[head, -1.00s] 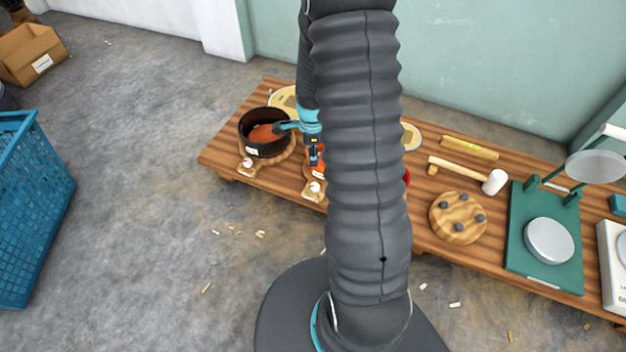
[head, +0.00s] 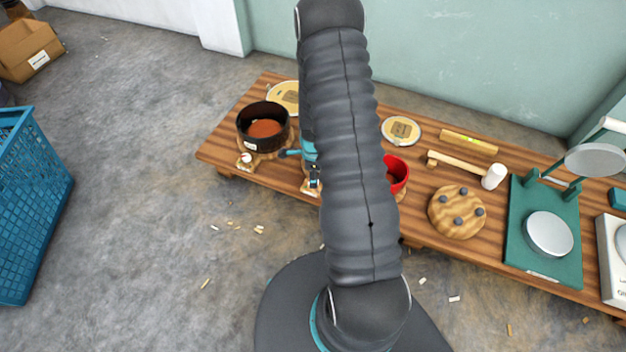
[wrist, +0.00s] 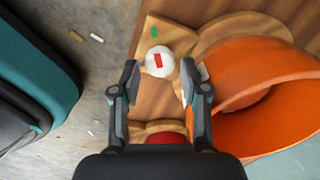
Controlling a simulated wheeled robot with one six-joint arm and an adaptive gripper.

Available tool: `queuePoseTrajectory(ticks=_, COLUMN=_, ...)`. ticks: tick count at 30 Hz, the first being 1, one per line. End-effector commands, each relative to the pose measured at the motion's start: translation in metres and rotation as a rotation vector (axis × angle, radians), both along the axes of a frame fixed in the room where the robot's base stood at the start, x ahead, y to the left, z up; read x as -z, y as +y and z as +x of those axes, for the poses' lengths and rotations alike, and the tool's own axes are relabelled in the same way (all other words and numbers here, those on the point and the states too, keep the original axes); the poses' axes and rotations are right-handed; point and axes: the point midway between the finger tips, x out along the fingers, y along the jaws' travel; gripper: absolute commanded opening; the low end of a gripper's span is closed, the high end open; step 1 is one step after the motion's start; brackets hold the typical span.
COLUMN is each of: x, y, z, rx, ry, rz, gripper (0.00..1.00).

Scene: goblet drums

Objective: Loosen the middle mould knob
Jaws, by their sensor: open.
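The middle mould is an orange bowl (wrist: 265,90) on a wooden base, at the right in the wrist view. Its knob (wrist: 159,61), white with a red mark, sits on the base's pale tab, near a green mark (wrist: 154,31). My gripper (wrist: 159,78) is open, one finger on each side of the knob's near edge, and I see no clear grip on it. In the head view my gripper (head: 314,182) is low over the bench front, and my arm hides the orange mould. A black mould (head: 263,127) stands left and a red mould (head: 396,174) right.
The wooden bench (head: 225,150) also bears a mallet (head: 492,177), a round knobbed wooden board (head: 457,212) and a green press (head: 545,245). A blue crate (head: 30,210) stands on the floor at left. Scraps lie on the open floor.

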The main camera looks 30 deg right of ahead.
Motion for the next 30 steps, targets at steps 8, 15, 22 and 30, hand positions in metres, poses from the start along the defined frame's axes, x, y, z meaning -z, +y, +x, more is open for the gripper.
queuePoseTrajectory(ticks=8, x=0.020, y=0.000, z=0.000, rx=0.000, ry=0.000, rz=0.000, gripper=0.45)
queuePoseTrajectory(ticks=15, x=0.020, y=0.000, z=0.000, rx=0.000, ry=0.000, rz=0.000, gripper=0.45)
queuePoseTrajectory(ticks=22, x=0.021, y=0.000, z=0.000, rx=-0.001, ry=0.000, rz=0.000, gripper=0.00)
queuePoseTrajectory(ticks=30, x=0.021, y=0.001, z=-0.001, rx=-0.019, ry=0.002, rz=0.001, gripper=0.00)
